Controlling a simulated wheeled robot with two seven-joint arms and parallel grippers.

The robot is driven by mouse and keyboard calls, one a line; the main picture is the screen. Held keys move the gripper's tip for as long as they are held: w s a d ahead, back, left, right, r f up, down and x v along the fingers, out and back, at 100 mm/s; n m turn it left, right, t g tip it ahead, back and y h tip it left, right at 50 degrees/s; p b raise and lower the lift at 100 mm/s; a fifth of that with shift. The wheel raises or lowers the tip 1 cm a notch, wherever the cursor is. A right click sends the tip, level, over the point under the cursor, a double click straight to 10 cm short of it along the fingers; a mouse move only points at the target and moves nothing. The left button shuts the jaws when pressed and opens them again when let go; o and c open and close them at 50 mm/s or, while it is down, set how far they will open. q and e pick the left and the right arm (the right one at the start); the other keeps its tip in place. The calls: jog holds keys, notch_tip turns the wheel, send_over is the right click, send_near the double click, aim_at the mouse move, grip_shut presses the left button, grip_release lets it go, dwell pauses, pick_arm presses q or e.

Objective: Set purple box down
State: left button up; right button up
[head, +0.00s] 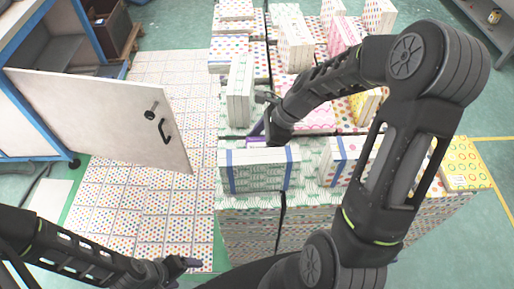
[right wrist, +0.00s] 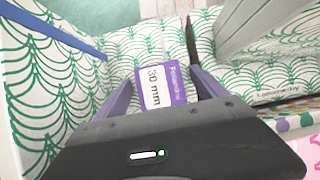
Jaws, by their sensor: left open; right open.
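The purple box (right wrist: 160,88), with a white label reading "30 mm", lies on a white surface with green wave lines in the right wrist view. My right gripper (right wrist: 162,92) is open, with one purple finger on each side of the box. In the head view the right gripper (head: 257,130) points down among the boxes on the stack, and its arm hides part of the area. My left gripper (head: 192,263) is open and empty at the lower left, over the dotted boxes on the floor.
A white-green box with blue bands (head: 259,170) stands just in front of the right gripper. An upright white box (head: 240,90) stands behind it. Several other boxes crowd the stack. An open cabinet door (head: 100,112) juts in at left.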

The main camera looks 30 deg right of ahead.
aim_at(257, 145)
jog(key=c, duration=1.7)
notch_tip(257, 145, up, 10)
jog(key=shift+r, duration=0.1)
jog(key=shift+c, duration=0.2)
dwell(0.4)
